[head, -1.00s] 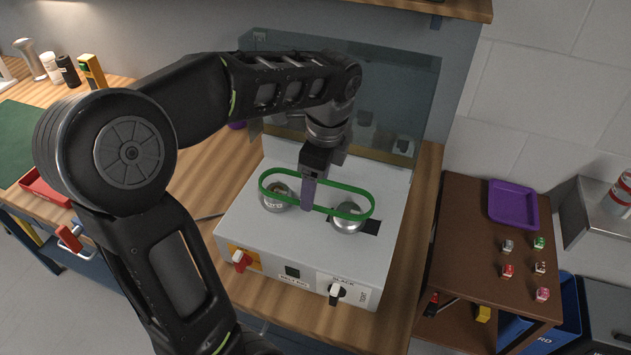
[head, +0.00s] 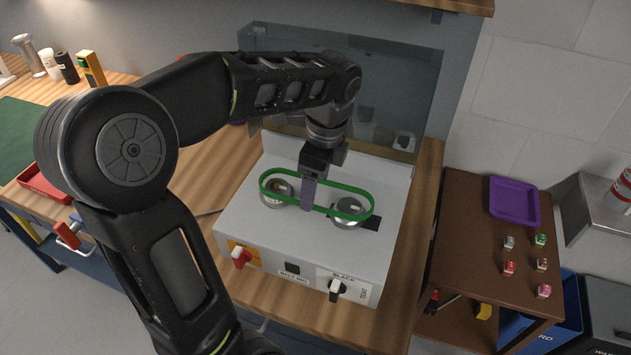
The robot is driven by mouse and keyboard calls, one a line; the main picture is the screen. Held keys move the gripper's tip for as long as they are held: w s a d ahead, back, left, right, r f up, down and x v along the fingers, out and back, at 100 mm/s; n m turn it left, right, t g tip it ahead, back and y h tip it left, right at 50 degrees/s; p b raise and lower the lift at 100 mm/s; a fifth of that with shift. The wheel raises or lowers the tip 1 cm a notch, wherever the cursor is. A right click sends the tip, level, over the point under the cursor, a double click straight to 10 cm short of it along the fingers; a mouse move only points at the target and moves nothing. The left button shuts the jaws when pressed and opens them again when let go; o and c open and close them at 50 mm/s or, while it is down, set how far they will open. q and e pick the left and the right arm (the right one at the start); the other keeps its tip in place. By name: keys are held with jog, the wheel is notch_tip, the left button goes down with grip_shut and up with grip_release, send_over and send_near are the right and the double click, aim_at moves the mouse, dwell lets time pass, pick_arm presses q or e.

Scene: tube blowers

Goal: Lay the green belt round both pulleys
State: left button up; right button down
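The green belt (head: 344,187) is a stretched oval loop over a white machine box (head: 262,227). Two silver pulleys stand on the box, the left pulley (head: 274,199) and the right pulley (head: 346,222). Both pulley tops show inside the loop, with one at each end of it. I cannot tell whether the belt touches the pulleys or hangs just above them. My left gripper (head: 308,206) points down between the pulleys, its purple fingers shut on the belt's near strand at mid-length. The finger contact is partly hidden. My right gripper is out of view.
A clear upright panel (head: 425,90) stands behind the box. A red lever (head: 240,257) and a black-and-white lever (head: 336,290) are on the box's front. A brown side table (head: 468,235) at right holds a purple tray (head: 515,202) and several small coloured pieces.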

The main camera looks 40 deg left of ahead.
pick_arm(q)
jog(key=shift+f+b, duration=0.9)
jog(key=shift+f, duration=0.6)
jog(key=o, duration=1.5)
jog(key=shift+c, duration=0.2)
